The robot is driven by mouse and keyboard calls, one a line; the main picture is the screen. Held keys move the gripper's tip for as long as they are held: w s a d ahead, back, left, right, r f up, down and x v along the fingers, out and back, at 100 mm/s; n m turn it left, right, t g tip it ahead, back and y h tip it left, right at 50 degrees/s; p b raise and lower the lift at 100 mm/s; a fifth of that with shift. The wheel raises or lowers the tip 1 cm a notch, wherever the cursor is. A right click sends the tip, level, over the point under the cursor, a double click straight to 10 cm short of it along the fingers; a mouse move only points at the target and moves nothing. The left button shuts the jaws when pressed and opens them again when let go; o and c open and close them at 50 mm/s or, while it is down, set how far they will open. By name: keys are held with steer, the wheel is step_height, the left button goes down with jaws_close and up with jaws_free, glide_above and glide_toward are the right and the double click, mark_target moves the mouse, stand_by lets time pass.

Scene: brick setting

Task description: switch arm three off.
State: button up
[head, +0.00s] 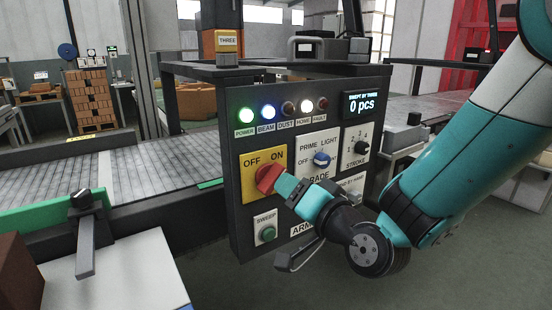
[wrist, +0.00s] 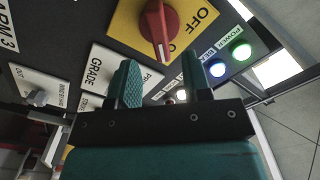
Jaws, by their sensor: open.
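The red rotary switch (head: 268,179) sits on a yellow OFF/ON plate (head: 249,163) on the dark control panel (head: 240,104); its handle points toward ON. In the wrist view the red switch (wrist: 158,22) lies just ahead, with OFF readable beside it on the yellow plate (wrist: 125,22). My gripper (head: 286,188) is open, at the switch in the head view. In the wrist view my gripper (wrist: 161,66) has its two fingers on either side of the switch handle's line. Whether they touch it or reach around it I cannot tell.
The panel has a lit green POWER lamp (head: 246,115), a lit blue BEAM lamp (head: 267,112), and a "0 pcs" display (head: 362,104). A blue PRIME LIGHT knob (head: 322,159), a STROKE knob (head: 361,147) and a green SWEEP button (head: 267,234) are close by. A conveyor (head: 110,182) runs left.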

mark_target(271, 179)
steer(key=p+x, duration=0.2)
steer(key=x, duration=0.3)
steer(key=shift+w+a, duration=0.2)
steer(key=shift+w, duration=0.05)
jaws_close()
